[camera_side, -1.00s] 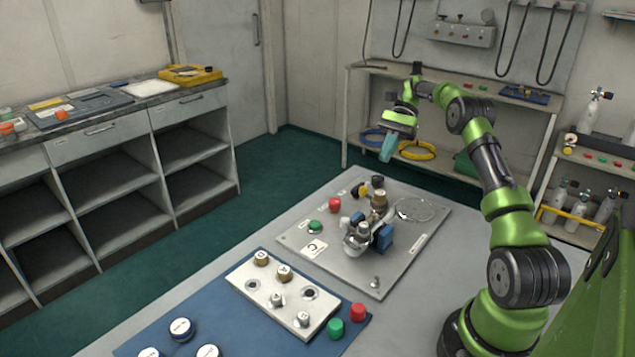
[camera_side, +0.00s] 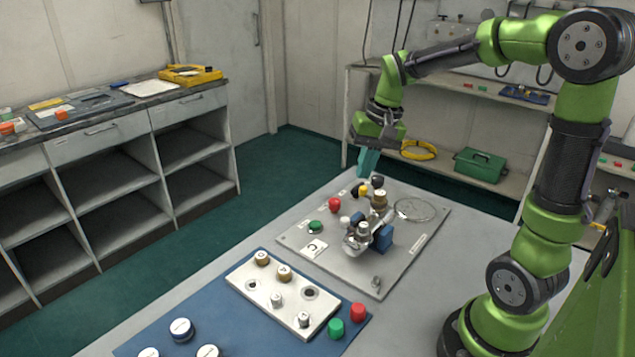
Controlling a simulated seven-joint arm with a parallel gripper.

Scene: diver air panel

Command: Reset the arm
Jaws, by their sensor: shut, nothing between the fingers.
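My gripper (camera_side: 368,163) has teal fingers and points down, in the air over the far end of the grey air panel (camera_side: 350,277). It is shut and empty. It appears just above the dark and yellow knobs at the panel's back, but I cannot tell the exact gap. The panel carries a brass fitting (camera_side: 379,199), a blue block (camera_side: 384,238), a silver valve assembly (camera_side: 357,238), a red knob (camera_side: 334,204) and a green knob (camera_side: 315,227).
A white block (camera_side: 262,299) with brass and silver fittings lies on a blue mat (camera_side: 220,326) at the front. Loose green (camera_side: 335,328) and red (camera_side: 358,312) caps stand beside it. A shelf unit (camera_side: 110,180) stands left; a back bench (camera_side: 455,88) stands behind.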

